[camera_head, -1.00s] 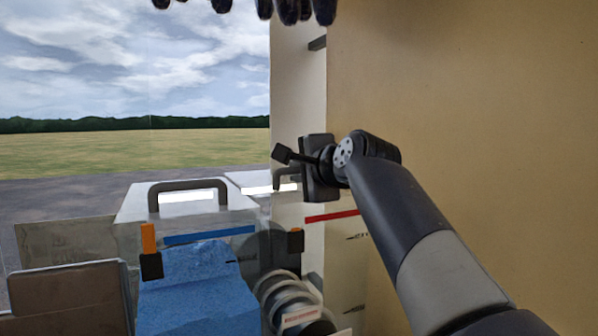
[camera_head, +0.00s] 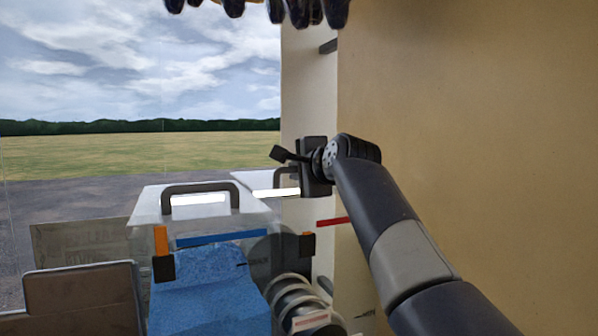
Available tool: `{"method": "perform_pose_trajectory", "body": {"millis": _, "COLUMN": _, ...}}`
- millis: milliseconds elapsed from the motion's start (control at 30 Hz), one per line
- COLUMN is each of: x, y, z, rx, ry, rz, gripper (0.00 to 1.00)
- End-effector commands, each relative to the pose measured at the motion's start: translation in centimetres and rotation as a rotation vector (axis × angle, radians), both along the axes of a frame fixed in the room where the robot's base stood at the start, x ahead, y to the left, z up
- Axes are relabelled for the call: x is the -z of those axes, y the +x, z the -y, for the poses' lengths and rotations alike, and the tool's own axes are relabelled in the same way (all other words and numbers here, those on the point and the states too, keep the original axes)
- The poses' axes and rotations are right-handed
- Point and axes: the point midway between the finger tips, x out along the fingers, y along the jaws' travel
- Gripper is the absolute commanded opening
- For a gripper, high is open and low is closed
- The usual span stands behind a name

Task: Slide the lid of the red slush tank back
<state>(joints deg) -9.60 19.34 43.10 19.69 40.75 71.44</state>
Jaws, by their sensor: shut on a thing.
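The red slush tank shows by a red stripe (camera_head: 333,221) at its right side; it stands right of and behind the blue slush tank (camera_head: 208,290), which hides much of it. Its pale lid (camera_head: 247,181) has a bright white strip and a dark handle (camera_head: 279,177). My gripper (camera_head: 288,160) reaches in from the right and is shut on this handle. The gripper's body covers the handle's right part, and the exact grip is hard to make out. The slush inside the red tank is not visible.
The blue tank's lid (camera_head: 205,204) with its dark handle stands close on the left. Orange-and-black clips (camera_head: 162,254) sit at its front. A tan wall (camera_head: 470,130) rises along my arm's right side. Dark objects (camera_head: 300,10) hang overhead. A brown panel (camera_head: 80,300) stands front left.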

Motion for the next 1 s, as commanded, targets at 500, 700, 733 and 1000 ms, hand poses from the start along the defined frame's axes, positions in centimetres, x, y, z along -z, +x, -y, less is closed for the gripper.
{"method": "perform_pose_trajectory", "body": {"millis": 500, "x": -0.1, "y": -0.9, "z": 0.4, "rx": 0.001, "ry": 0.001, "rz": 0.002, "gripper": 0.19}}
{"method": "perform_pose_trajectory", "body": {"millis": 700, "x": -0.6, "y": -4.1, "z": 1.8, "rx": 0.001, "ry": 0.001, "rz": 0.003, "gripper": 0.19}}
{"method": "perform_pose_trajectory", "body": {"millis": 733, "x": -0.8, "y": -4.7, "z": 2.0, "rx": 0.001, "ry": 0.001, "rz": 0.004, "gripper": 0.19}}
{"method": "perform_pose_trajectory", "body": {"millis": 1000, "x": -1.7, "y": -8.8, "z": 3.7, "rx": 0.002, "ry": 0.0, "rz": 0.002, "gripper": 0.19}}
